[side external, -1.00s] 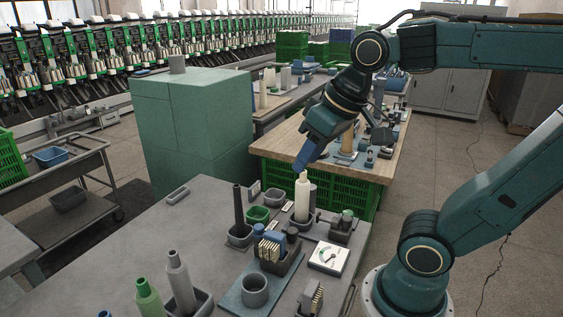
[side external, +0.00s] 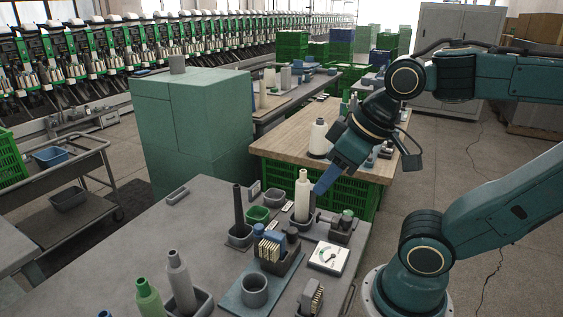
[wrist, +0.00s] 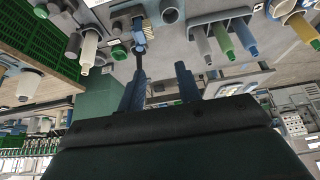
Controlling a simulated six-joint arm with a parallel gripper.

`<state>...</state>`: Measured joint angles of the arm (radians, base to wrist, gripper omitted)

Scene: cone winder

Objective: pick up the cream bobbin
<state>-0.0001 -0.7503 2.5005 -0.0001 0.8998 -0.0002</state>
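The cream bobbin (side external: 302,197) stands upright in a dark holder near the far right corner of the grey table. It also shows in the wrist view (wrist: 89,49), left of my fingers. In the side view, my gripper (side external: 319,190) points down and left, with its blue fingertips just right of the bobbin's upper part. In the wrist view, my gripper (wrist: 160,72) has its two fingers apart with nothing held between them. The cream bobbin is outside that gap. The side view does not show whether a finger touches it.
A dark slim bobbin (side external: 238,208) stands left of the cream one. Grey (side external: 178,277) and green (side external: 148,299) bobbins stand at the front. The table's left part is clear.

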